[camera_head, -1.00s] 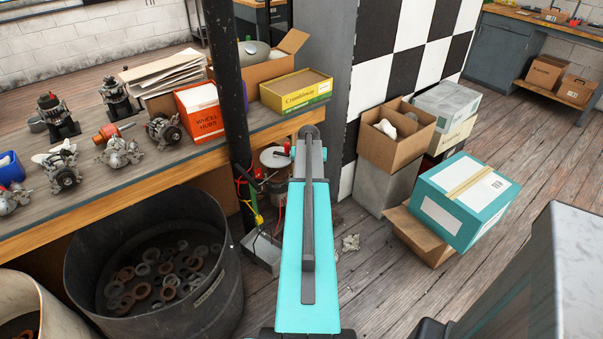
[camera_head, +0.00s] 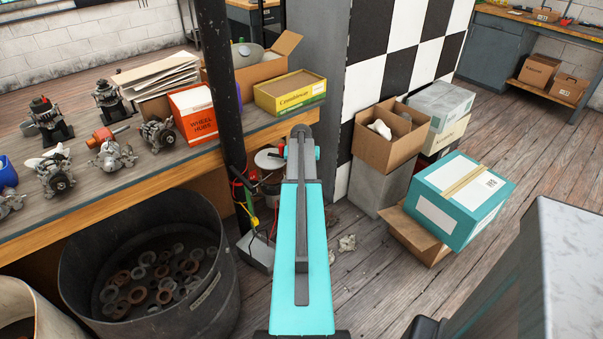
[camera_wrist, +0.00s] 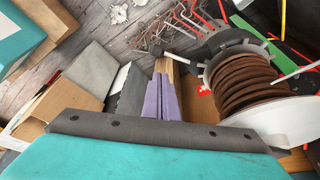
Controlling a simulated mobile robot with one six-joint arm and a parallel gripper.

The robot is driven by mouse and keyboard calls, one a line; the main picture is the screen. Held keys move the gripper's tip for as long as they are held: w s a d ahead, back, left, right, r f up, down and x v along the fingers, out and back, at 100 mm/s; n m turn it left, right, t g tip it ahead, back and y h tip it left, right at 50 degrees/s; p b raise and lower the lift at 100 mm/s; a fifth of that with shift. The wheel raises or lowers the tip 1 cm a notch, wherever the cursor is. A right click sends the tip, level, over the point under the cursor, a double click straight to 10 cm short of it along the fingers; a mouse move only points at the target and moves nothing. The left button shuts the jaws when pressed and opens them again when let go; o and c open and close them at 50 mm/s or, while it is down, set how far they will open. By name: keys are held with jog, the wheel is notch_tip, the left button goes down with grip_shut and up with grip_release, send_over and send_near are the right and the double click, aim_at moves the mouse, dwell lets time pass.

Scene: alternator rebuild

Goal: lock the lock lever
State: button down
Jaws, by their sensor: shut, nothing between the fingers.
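My gripper (camera_wrist: 166,66) shows in the wrist view as two purple fingers with tan tips, pressed together and empty. Just beyond the tips is a short pale lever (camera_wrist: 182,56) with a dark round knob at its left end. It looks like the lock lever; its locked or unlocked state is unclear. It runs right toward a grey notched disc beside a brown ribbed coil (camera_wrist: 250,85). The knob appears very near the fingertips; I cannot tell whether they touch. In the head view, my arm's upper part hides my gripper, and I cannot make out the lever.
A workbench (camera_head: 120,205) with alternators and boxes is at the left. A black post (camera_head: 222,80) stands by its edge, close to my arm. A bin of washers (camera_head: 215,290) is below. Stacked boxes, including a teal one (camera_head: 455,225), stand right.

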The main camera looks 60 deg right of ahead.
dwell(0.3)
notch_tip(320, 180, up, 11)
dwell(1.3)
dwell(0.5)
